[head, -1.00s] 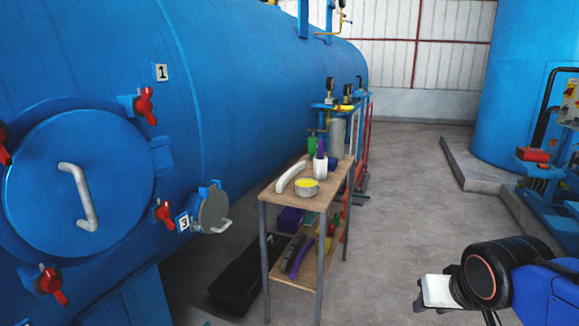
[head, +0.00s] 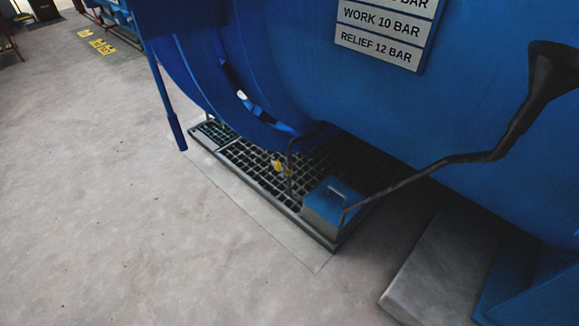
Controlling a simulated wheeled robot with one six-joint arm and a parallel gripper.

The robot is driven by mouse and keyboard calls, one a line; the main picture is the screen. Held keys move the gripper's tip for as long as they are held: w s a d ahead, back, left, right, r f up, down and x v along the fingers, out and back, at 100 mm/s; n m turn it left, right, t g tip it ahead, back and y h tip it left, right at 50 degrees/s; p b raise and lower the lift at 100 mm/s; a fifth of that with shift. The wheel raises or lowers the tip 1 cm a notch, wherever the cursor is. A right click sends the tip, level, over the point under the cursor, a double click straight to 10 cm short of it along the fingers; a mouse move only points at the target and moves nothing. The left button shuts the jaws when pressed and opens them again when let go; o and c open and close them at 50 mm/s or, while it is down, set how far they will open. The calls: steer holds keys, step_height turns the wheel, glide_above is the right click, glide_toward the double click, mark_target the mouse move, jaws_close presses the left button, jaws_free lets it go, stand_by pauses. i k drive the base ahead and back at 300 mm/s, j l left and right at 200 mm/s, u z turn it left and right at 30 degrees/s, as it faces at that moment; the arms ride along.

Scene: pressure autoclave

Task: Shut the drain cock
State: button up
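What looks like the drain cock shows as a small yellow fitting (head: 279,166) beside a thin dark upright pipe (head: 290,168). It sits low over a floor grating (head: 236,156), under the blue vessel (head: 330,90). It is too small to tell how its handle is turned or whether anything flows. My gripper is not in view, so its state does not show.
A grey-blue metal box (head: 335,208) with a top handle stands at the grating's near right end. A bent dark pipe with a funnel (head: 548,75) crosses the right side. A concrete plinth (head: 440,265) lies lower right. The floor (head: 110,190) at left is clear.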

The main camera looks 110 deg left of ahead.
mark_target(277, 163)
steer(key=u, duration=3.35)
